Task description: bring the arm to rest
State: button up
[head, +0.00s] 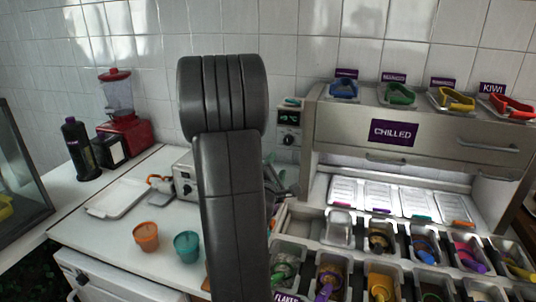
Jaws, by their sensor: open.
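My dark grey arm (232,200) rises through the middle of the head view, with its rounded joint at the top. It hides part of the counter behind it. My gripper (281,184) shows only in part, just right of the arm link, above the counter near the topping bins. It is open, and I see nothing held in it. Most of the gripper is hidden behind the arm.
An orange cup (146,237) and a teal cup (187,247) stand on the white counter (110,235), left of my arm. A white tray (117,198) lies farther left. The chilled cabinet (400,140) and several topping bins (330,278) fill the right side.

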aim_at(287, 143)
jog(key=p+x, duration=0.3)
jog(key=x, duration=1)
jog(key=shift+w+d+r, duration=0.1)
jog(key=shift+w+d, duration=0.15)
jog(key=shift+w, duration=0.05)
